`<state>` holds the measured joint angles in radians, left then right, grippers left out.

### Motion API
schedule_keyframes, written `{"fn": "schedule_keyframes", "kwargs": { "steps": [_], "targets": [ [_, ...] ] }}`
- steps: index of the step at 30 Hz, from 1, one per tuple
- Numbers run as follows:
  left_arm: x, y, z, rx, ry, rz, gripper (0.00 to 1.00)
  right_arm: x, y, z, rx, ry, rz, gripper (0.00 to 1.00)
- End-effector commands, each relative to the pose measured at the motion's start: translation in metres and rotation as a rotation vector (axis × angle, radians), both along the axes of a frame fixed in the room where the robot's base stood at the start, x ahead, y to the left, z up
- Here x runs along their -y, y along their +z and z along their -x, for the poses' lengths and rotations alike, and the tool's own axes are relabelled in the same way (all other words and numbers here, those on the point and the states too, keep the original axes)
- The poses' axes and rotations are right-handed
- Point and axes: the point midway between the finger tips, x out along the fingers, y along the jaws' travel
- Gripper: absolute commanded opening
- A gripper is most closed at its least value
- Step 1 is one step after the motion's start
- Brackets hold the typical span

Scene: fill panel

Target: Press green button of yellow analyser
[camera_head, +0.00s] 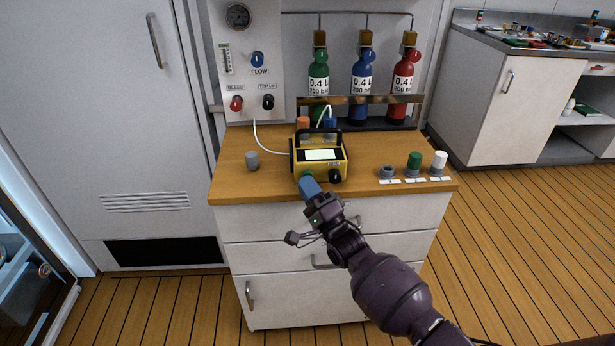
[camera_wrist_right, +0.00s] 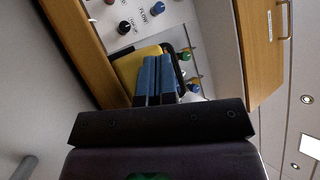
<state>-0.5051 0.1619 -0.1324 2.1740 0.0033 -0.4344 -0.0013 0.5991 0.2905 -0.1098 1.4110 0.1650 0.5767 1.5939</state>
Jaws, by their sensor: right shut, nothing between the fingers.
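The yellow analyser (camera_head: 322,171) stands on the wooden counter, with a black handle, a lit screen and a black knob at its front right. A small part of the green button (camera_head: 307,176) shows at its front left. My right gripper (camera_head: 306,180) is shut and empty, its blue fingertips at the analyser's front left, over the button. I cannot tell whether the tips touch the button. In the right wrist view the shut blue fingers (camera_wrist_right: 157,75) point at the yellow analyser (camera_wrist_right: 126,68) and hide part of it. My left gripper is not in view.
The wooden counter (camera_head: 235,180) also holds a grey cylinder (camera_head: 252,160) at left and several coloured caps at right. Green, blue and red bottles (camera_head: 403,85) stand behind in a rack. A white tube (camera_head: 262,142) runs from the wall panel (camera_head: 247,62) towards the analyser.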

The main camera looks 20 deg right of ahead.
Motion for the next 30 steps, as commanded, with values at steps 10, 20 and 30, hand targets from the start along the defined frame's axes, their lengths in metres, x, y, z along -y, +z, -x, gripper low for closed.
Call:
{"fn": "schedule_keyframes", "kwargs": {
  "steps": [10, 20, 30],
  "targets": [
    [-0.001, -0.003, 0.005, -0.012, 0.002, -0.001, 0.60, 0.001, 0.000, -0.003, 0.000, 0.000, 0.000, 0.00],
    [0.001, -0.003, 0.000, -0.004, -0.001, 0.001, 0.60, 0.003, 0.001, -0.007, 0.000, -0.002, 0.001, 0.00],
    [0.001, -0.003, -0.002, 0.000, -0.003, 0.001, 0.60, 0.005, 0.004, -0.011, 0.004, -0.005, 0.002, 0.00]
  ]
}}
